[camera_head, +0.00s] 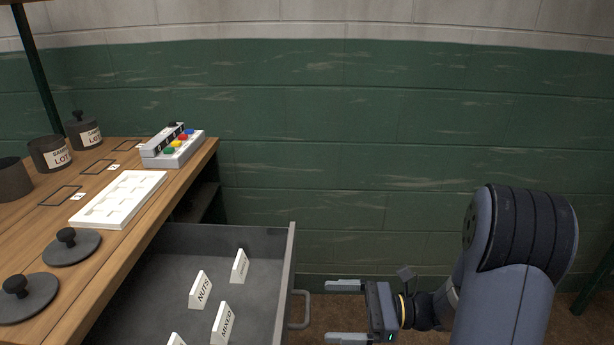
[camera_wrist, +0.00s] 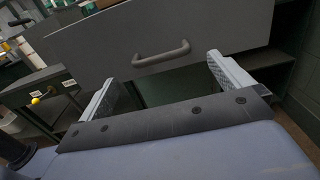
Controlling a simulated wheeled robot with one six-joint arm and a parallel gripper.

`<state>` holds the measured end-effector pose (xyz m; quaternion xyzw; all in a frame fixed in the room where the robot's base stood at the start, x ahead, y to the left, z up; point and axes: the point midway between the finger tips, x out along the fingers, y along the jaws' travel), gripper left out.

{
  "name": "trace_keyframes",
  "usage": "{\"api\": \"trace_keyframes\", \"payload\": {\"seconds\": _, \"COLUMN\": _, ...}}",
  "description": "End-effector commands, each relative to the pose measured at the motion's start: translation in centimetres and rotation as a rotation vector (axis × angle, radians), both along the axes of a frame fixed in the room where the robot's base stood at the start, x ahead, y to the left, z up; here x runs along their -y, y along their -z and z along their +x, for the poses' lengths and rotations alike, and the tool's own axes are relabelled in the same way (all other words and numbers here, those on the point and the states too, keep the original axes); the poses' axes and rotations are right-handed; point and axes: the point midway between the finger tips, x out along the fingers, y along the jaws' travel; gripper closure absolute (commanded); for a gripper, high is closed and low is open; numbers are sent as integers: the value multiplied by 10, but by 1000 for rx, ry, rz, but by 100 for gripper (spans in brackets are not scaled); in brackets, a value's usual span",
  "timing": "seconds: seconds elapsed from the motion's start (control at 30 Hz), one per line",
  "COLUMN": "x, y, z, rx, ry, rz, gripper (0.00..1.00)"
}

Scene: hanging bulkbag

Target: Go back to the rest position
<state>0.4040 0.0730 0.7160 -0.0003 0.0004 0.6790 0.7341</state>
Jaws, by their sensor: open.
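My gripper (camera_head: 346,312) is in the lower middle of the head view, right of the open drawer (camera_head: 290,262). Its two fingers are wide apart and point left toward the drawer's front. Nothing is between them. The grey drawer handle (camera_head: 301,310) is just beyond the fingertips, apart from them in the head view. In the wrist view the gripper (camera_wrist: 160,78) shows its two fingers spread on either side of the handle (camera_wrist: 161,55), with the drawer front (camera_wrist: 190,30) behind it.
The drawer holds white labelled dividers, one reading NUTS (camera_head: 200,290), another MIXED (camera_head: 222,323). The wooden worktop (camera_head: 130,215) carries dark jars (camera_head: 50,153), lids (camera_head: 72,247), a white tray (camera_head: 120,199) and a button box (camera_head: 174,147). Space before the green wall (camera_head: 400,170) is clear.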

Motion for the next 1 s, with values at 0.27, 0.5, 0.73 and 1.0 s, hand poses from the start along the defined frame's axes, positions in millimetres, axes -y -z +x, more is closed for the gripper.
{"api": "trace_keyframes", "payload": {"seconds": 0.27, "x": -45, "y": 1, "z": 3, "rx": 1, "ry": -4, "rz": 0, "gripper": 1}}
{"api": "trace_keyframes", "payload": {"seconds": 0.5, "x": -64, "y": 0, "z": 5, "rx": 0, "ry": -1, "rz": 1, "gripper": 1}}
{"api": "trace_keyframes", "payload": {"seconds": 0.73, "x": -66, "y": 0, "z": 5, "rx": 0, "ry": 1, "rz": 1, "gripper": 1}}
{"api": "trace_keyframes", "payload": {"seconds": 1.0, "x": -66, "y": -1, "z": 5, "rx": 3, "ry": 0, "rz": -1, "gripper": 1}}
